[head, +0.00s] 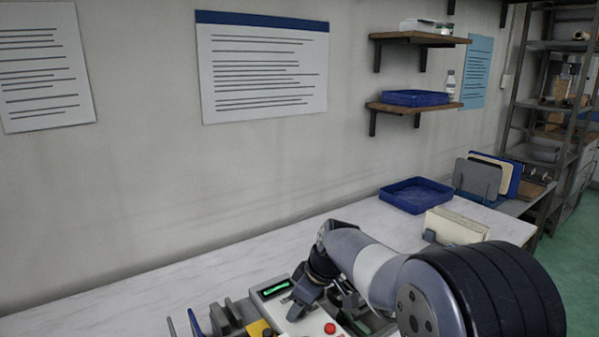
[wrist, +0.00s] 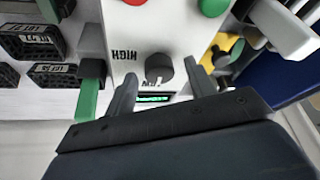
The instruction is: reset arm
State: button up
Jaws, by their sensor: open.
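My arm reaches over a white control panel (head: 312,322) at the bottom of the head view. My gripper (head: 322,304) is low over this panel. In the wrist view my gripper (wrist: 157,72) is open, with its two dark fingers spread apart. A dark grey knob (wrist: 158,68) on the panel shows between the fingertips; I cannot tell whether they touch it. A small green-lit display (wrist: 152,99) lies between the fingers, partly hidden by my gripper.
A long white bench (head: 170,287) runs along the wall. A blue tray (head: 416,194) and a rack of cream sheets (head: 456,227) stand at its right. Wall shelves (head: 420,38) hang above. Dark labelled slots (wrist: 30,45) and yellow and blue parts flank the panel.

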jog(key=m+t, duration=0.1)
jog(key=m, duration=0.2)
jog(key=shift+s+r+h+p, duration=0.1)
jog(key=shift+h+p, duration=0.2)
jog(key=shift+p, duration=0.1)
jog(key=shift+a+m+t+h, duration=0.1)
jog(key=shift+m+t+h, duration=0.2)
jog(key=shift+m, duration=0.75)
jog(key=shift+a+m+t+h, duration=0.1)
jog(key=shift+m+h, duration=0.3)
jog(key=shift+m, duration=0.65)
jog(key=shift+m+t+h, duration=0.3)
jog(key=shift+m+h, duration=0.3)
jog(key=shift+m, duration=1.1)
jog(key=shift+a+m+h+b, duration=0.15)
jog(key=shift+m+h+b, duration=0.5)
jog(key=shift+m, duration=1.25)
jog(key=shift+v, duration=1.3)
jog(key=shift+s, duration=0.15)
